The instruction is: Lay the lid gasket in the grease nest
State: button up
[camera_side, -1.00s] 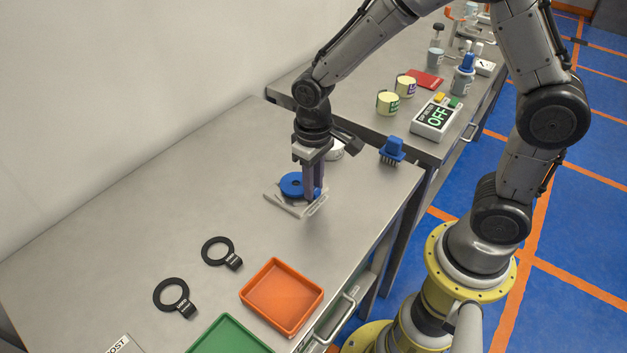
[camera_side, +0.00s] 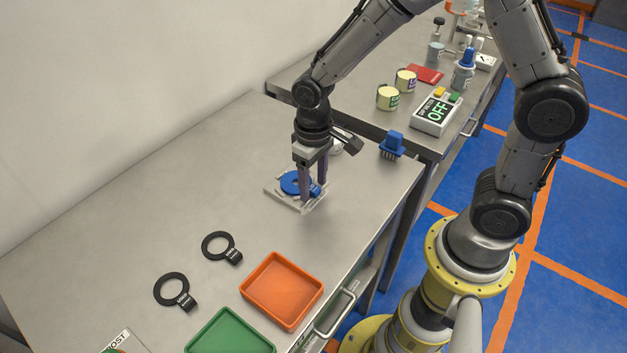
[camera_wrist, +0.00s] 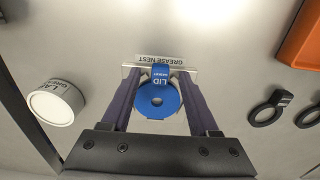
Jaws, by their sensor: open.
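The blue lid gasket (camera_side: 294,184), a flat ring with a labelled tab, lies flat in the grey grease nest (camera_side: 274,193) on the near bench. In the wrist view the gasket (camera_wrist: 145,98) sits within the nest, its tab toward the plate marked GREASE NEST (camera_wrist: 166,60). My gripper (camera_side: 313,199) is open, low over the nest. Its fingers (camera_wrist: 161,78) stand apart on either side of the gasket's tab, with a gap showing between them and the tab. The fingers hide part of the nest.
Two black labelled rings (camera_side: 218,258) (camera_side: 187,302), an orange tray (camera_side: 281,290) and a green tray (camera_side: 230,335) lie toward the front. A white grease tub (camera_wrist: 52,104) stands close beside the nest. A blue brush-like item (camera_side: 392,146) and OFF box (camera_side: 436,113) are at the far bench.

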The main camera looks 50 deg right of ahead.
aim_at(313, 188)
jog(key=shift+r, duration=2.5)
notch_tip(313, 188, up, 14)
jog(key=shift+f, duration=0.1)
jog(key=s+d+r+t, duration=0.3)
jog(key=s+d+r, duration=0.15)
jog(key=s, duration=0.35)
jog(key=s+d+f+t, duration=0.1)
jog(key=s+f+t, duration=0.1)
jog(key=s+f, duration=0.3)
jog(key=shift+s+t, duration=0.3)
jog(key=shift+s, duration=1.4)
